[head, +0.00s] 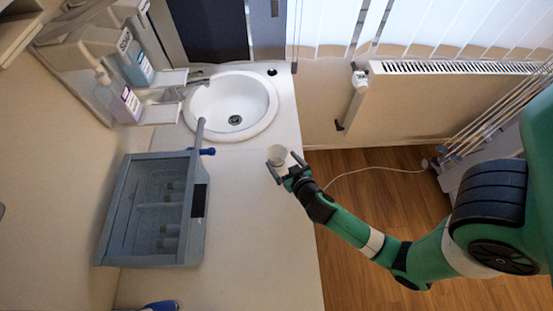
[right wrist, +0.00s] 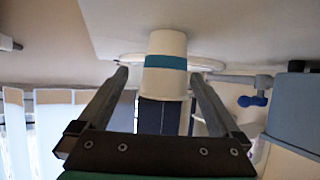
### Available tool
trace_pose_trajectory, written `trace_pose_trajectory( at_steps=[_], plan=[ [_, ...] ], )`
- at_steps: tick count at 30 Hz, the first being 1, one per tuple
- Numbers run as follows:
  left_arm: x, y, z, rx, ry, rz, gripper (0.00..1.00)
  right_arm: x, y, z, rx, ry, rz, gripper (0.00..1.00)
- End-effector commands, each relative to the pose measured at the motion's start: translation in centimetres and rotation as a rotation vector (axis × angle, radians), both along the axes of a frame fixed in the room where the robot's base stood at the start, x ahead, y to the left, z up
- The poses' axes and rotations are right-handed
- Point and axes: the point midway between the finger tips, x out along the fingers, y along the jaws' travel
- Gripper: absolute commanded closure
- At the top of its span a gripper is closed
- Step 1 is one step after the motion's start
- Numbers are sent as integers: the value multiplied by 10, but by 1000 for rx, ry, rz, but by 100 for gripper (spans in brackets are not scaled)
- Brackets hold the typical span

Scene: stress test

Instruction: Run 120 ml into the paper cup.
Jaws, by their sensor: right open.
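The white paper cup (head: 277,155) is upright near the counter's right edge, below the sink in the head view. The right wrist view, which looks upside down, shows the cup (right wrist: 164,82) with a blue band. My right gripper (head: 281,171) is open, with one finger on each side of the cup and gaps between. It also shows in the right wrist view (right wrist: 158,82). A grey spout (head: 200,132) with a blue knob (head: 207,151) stands by the grey box (head: 198,232). The cup is clear of the spout. The cup's inside is too small to read. My left gripper is not seen.
A white round sink (head: 262,88) is set in the counter (head: 262,235). Soap bottles (head: 126,103) hang at the upper left. The grey box has a clear front with several containers behind it. A blue item (head: 160,305) lies at the bottom edge.

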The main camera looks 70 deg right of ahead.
Motion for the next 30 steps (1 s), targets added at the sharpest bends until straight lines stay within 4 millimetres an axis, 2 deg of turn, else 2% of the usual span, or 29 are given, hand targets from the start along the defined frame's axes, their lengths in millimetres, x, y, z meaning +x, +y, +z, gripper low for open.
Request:
trace_pose_trajectory(
  at_steps=[3,8,18,25,30],
  plan=[
    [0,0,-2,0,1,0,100,9,-8,-6,0,0,-1,0],
    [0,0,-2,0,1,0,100,12,-10,-8,0,-1,2,0],
    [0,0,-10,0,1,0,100,47,-37,-29,0,-2,0,0],
    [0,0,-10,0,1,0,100,47,-38,-29,1,-1,2,0],
    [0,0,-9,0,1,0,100,47,-38,-29,1,-1,2,31]
  ],
)
